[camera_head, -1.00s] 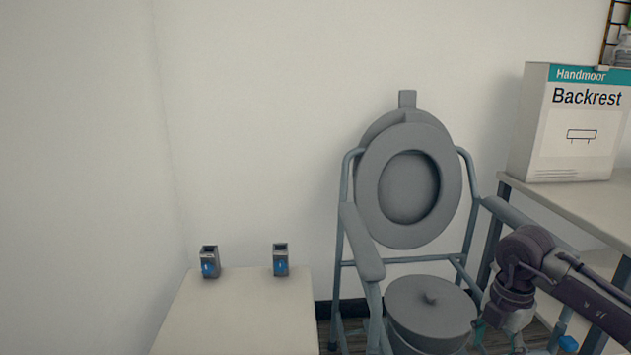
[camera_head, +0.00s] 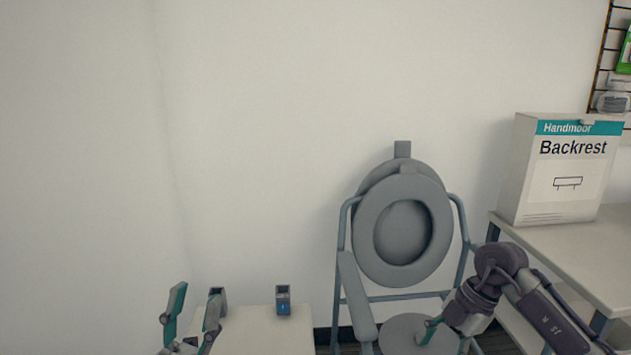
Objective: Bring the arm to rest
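My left gripper (camera_head: 196,296) shows at the bottom left, its fingers pointing up and spread apart with nothing seen between them. It is in front of the left end of a low white table (camera_head: 255,332). My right arm comes in from the lower right, in front of the commode chair. The tip of my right gripper (camera_head: 430,332) shows only in part beside the chair's round lid, so its opening cannot be made out.
Two small grey boxes stand on the low table: one (camera_head: 217,293) partly behind my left gripper, the other (camera_head: 283,301) clear. A grey commode chair (camera_head: 347,285) stands centre right. A Backrest box (camera_head: 568,170) sits on a table (camera_head: 575,245) at right. Wall space above is clear.

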